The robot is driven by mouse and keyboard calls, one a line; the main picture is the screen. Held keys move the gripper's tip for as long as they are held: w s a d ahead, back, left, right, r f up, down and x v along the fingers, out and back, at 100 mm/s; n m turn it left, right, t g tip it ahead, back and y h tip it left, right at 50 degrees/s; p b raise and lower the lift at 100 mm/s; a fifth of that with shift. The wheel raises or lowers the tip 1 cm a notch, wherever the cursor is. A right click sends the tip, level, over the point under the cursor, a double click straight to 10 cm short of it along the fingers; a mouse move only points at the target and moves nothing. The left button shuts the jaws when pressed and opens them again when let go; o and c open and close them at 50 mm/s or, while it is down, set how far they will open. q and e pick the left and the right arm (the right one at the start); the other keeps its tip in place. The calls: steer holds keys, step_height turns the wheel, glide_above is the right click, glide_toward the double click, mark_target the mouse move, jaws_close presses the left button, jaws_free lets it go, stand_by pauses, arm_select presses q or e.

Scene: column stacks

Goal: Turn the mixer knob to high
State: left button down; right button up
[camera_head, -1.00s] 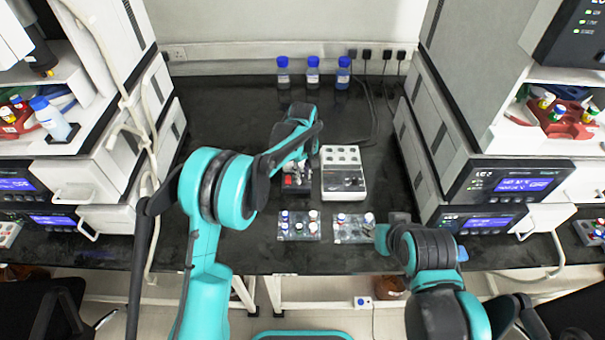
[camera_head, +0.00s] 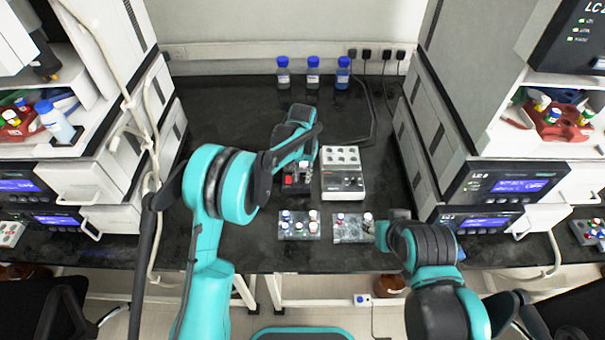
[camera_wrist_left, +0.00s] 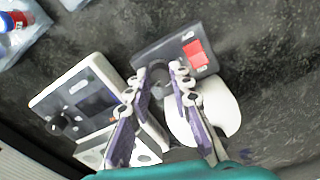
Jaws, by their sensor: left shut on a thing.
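The mixer is a dark grey box with a red switch (camera_wrist_left: 195,53) on its front. In the head view the mixer (camera_head: 292,187) sits on the black bench, partly hidden behind my left arm. Its dark round knob (camera_wrist_left: 158,70) shows beside the red switch in the left wrist view. My left gripper (camera_wrist_left: 167,72) has its fingertips on either side of the knob and is shut on it. The knob's setting cannot be read. My right gripper (camera_head: 382,235) is low over the bench edge at the right, with its fingers too small to judge.
A white and grey device (camera_head: 342,182) with its own black knob (camera_wrist_left: 60,123) stands right of the mixer. Two clear racks (camera_head: 299,232) (camera_head: 350,236) of small vials lie in front. Blue-capped bottles (camera_head: 313,76) stand at the back. Instrument stacks (camera_head: 455,165) flank the bench.

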mark_target(302, 177)
arm_select(q)
steer(key=m, duration=0.5)
steer(key=shift+m, duration=0.3)
stand_by(0.4)
steer(key=c, duration=1.3)
jaws_free()
steer(key=shift+c, duration=0.2)
step_height(302, 177, up, 12)
